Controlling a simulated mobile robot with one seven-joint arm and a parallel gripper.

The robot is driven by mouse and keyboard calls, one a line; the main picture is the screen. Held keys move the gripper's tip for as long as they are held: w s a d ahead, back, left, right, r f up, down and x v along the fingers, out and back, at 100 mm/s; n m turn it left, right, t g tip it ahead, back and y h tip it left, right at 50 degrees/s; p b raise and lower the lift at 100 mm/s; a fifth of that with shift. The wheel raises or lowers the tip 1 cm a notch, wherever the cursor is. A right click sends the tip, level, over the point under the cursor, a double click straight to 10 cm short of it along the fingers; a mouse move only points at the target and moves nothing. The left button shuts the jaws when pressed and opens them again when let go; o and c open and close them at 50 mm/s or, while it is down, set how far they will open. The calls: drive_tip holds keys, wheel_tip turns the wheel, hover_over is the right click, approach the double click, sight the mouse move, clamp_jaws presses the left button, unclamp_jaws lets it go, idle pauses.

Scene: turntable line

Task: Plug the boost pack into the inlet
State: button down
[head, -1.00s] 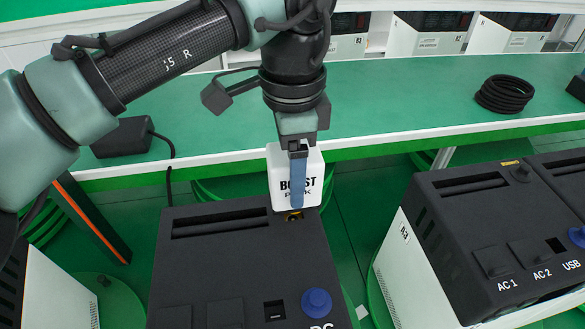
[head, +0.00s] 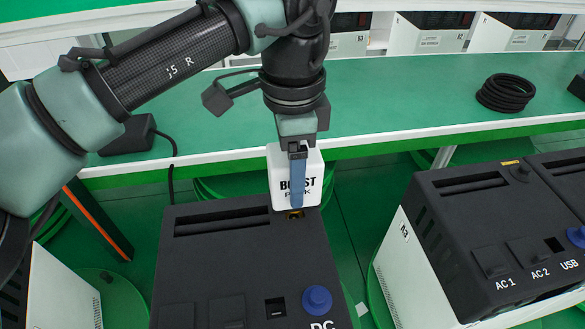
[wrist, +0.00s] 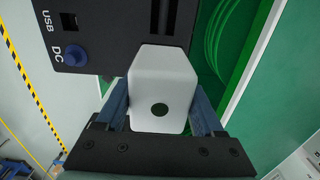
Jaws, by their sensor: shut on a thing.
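My gripper (head: 297,180) is shut on the white boost pack (head: 312,165), with a blue finger across its lettered face. The boost pack stands upright at the back right corner of the near black power unit (head: 240,255). The inlet (head: 293,215) shows as a small brass-coloured spot on the unit's top, just below the pack. The pack's lower end looks at or just behind the inlet; I cannot tell whether it is seated. In the wrist view the pack (wrist: 162,80) sits between both blue fingers (wrist: 160,112), its end with a round dark hole facing the camera.
A second black unit (head: 480,215) marked AC 1, AC 2 and USB stands at the right. Behind is a green bench (head: 400,105) with a coiled black cable (head: 505,93) and a black adapter (head: 128,135). A blue knob (head: 317,299) rises from the near unit.

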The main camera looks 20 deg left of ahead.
drive_tip(key=shift+f+b, duration=0.4)
drive_tip(key=shift+f, duration=0.85)
idle(0.5)
drive_tip(key=shift+c, duration=0.4)
unclamp_jaws()
drive_tip(key=shift+o, duration=0.4)
drive_tip(key=shift+f, duration=0.1)
